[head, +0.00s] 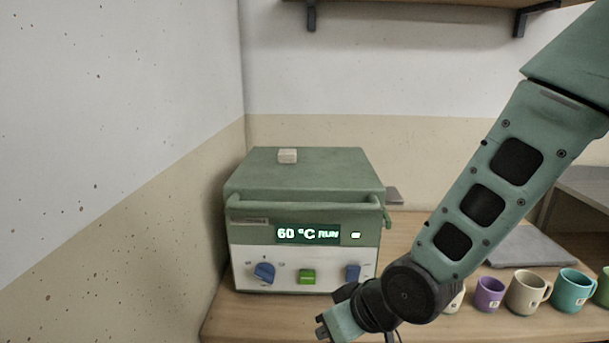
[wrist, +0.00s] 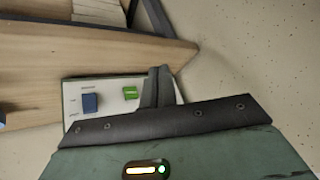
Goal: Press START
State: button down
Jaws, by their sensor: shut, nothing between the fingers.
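The machine (head: 300,180) is a green and off-white box with a top lid and a front bar handle. Its display (head: 307,234) reads "60 °C RUN", with a small white lit mark to the right. The green button (head: 307,277) sits mid-panel between a blue knob (head: 264,271) and a blue square control (head: 353,272). My gripper (head: 321,328) is shut and empty, low in front of the panel, apart from the button in the head view. In the wrist view its fingers (wrist: 160,75) are beside the green button (wrist: 130,92); contact cannot be told there.
A small pale block (head: 288,156) lies on the machine's lid. Several mugs, including a purple one (head: 489,294) and a teal one (head: 572,290), stand on the wooden table (head: 411,225) at right, by a grey mat (head: 530,247). A wall is close at left.

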jog(key=s+d+r+g+h+p, duration=0.1)
jog(key=s+d+r+g+h, duration=0.1)
jog(key=s+d+r, duration=0.3)
jog(key=s+d+r+n+g+h+p, duration=0.1)
jog(key=s+d+r, duration=0.4)
jog(key=s, duration=0.6)
jog(key=shift+s+g+h, duration=0.35)
jog(key=shift+g+h, duration=0.35)
jog(key=shift+h, duration=0.3)
